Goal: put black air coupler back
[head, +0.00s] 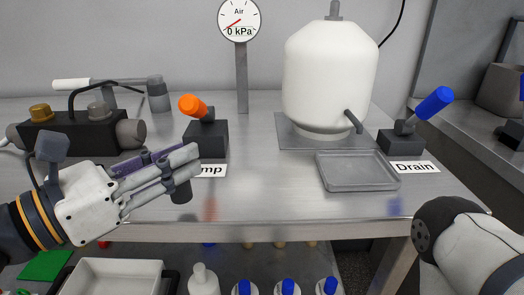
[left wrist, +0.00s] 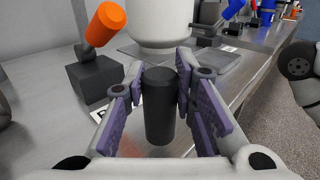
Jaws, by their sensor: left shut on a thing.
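The black air coupler (left wrist: 160,108) is a short dark cylinder, upright between the finger pads in the left wrist view. My left gripper (left wrist: 160,90) is shut on it. In the head view my left gripper (head: 180,175) is over the front left of the bench, and the lower part of the coupler (head: 181,192) shows below its fingertips. My right gripper is out of view; only part of my right arm shows at the lower right.
An orange-handled lever (head: 208,135) stands just behind my left gripper. A white tank (head: 330,75), a grey tray (head: 357,171) and a blue-handled Drain lever (head: 408,137) are to the right. A black pump-like device (head: 75,133) is at left. Bench space between gripper and tray is clear.

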